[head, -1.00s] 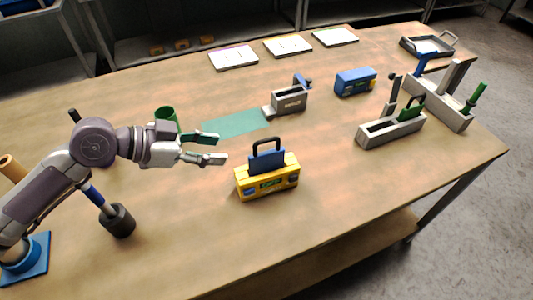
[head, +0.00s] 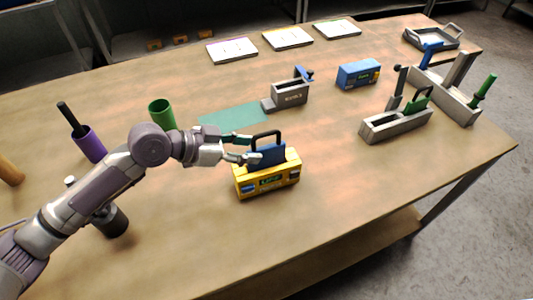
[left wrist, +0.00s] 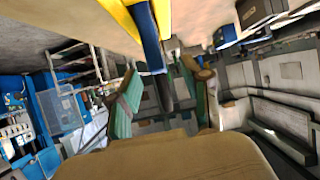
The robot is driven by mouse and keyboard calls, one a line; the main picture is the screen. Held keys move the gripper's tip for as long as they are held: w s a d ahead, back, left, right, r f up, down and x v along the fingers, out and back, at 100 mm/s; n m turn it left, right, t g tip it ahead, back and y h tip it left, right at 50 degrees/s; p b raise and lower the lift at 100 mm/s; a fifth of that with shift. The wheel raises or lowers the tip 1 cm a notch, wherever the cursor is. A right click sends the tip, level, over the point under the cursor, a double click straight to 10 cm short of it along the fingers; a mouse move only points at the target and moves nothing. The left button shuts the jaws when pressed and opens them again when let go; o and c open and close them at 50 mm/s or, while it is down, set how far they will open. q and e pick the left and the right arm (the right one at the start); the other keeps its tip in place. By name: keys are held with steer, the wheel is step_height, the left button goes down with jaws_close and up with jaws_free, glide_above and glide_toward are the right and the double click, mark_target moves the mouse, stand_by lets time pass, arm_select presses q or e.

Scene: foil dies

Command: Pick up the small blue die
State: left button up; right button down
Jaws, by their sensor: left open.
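The small blue die (head: 270,153) stands upright in a yellow box (head: 267,178) near the middle of the table, its black loop handle on top. My left gripper (head: 249,149) is open, its fingertips at the left edge of the die, just above the box. In the left wrist view the blue die (left wrist: 150,40) shows as a narrow strip beside the yellow box (left wrist: 118,20). The green-padded fingers (left wrist: 160,92) stand apart there, and the die reaches toward the gap between them. I cannot tell whether they touch it. My right gripper is not in view.
A grey holder (head: 290,94) and a blue box (head: 358,74) stand behind. Grey racks with green and blue handles (head: 396,126) are at right. A green cup (head: 161,114) and purple cup (head: 90,144) are at left. The table front right is clear.

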mark_target(266, 153)
arm_select(q)
steer(key=p+x, duration=0.1)
steer(key=x, duration=0.1)
steer(key=p+x, duration=0.1)
steer(key=x, duration=0.1)
steer(key=shift+d, duration=0.55)
steer(key=shift+w+d+f, duration=0.1)
steer(key=shift+d+f, duration=0.05)
steer(key=shift+d, duration=0.05)
jaws_close()
